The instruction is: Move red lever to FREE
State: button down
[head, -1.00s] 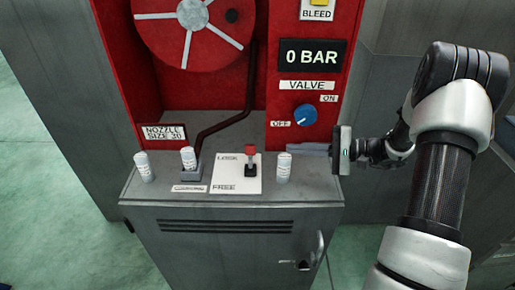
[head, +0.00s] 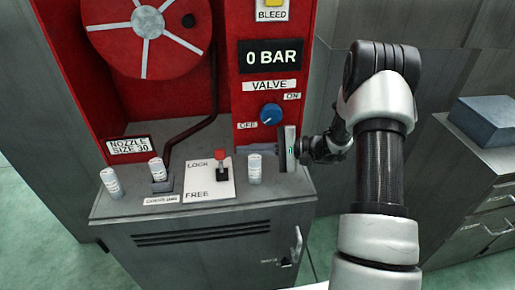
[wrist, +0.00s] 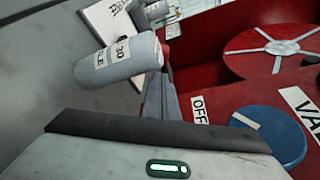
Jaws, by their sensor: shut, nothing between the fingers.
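The red lever (head: 222,156) stands on a white plate (head: 196,178) marked LOCK at the back and FREE at the front. Its red knob is nearer the LOCK end. My gripper (head: 258,147) is to the right of the lever, apart from it, with its fingers pointing left behind a white cylinder (head: 255,170). The fingers are shut and empty. In the wrist view the grey fingers (wrist: 170,98) show beyond the hand, partly hidden by it. The labelled cylinder (wrist: 120,62) covers most of the lever there.
Two more white cylinders (head: 111,182) (head: 158,170) stand left of the plate on the grey cabinet (head: 240,203). Behind are a blue valve knob (head: 271,113), a 0 BAR display (head: 270,56) and a red reel (head: 148,30). A blue-grey box (head: 487,122) is at right.

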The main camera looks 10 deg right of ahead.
aim_at(221, 161)
jog(key=shift+x, duration=2.15)
jog(key=shift+d+f, duration=0.1)
jog(key=n+b, duration=0.1)
jog(key=b, duration=0.2)
jog(key=shift+f+t, duration=0.15)
jog(key=shift+t, duration=0.15)
jog(key=shift+s+n+y+b, duration=0.2)
jog(key=shift+n+y+b, duration=0.1)
jog(key=shift+n+b, duration=0.3)
jog(key=shift+s+r+b, duration=0.15)
jog(key=shift+r+b, duration=0.15)
jog(key=shift+b, duration=0.15)
jog(key=shift+s+r, duration=0.35)
jog(key=shift+r, duration=0.2)
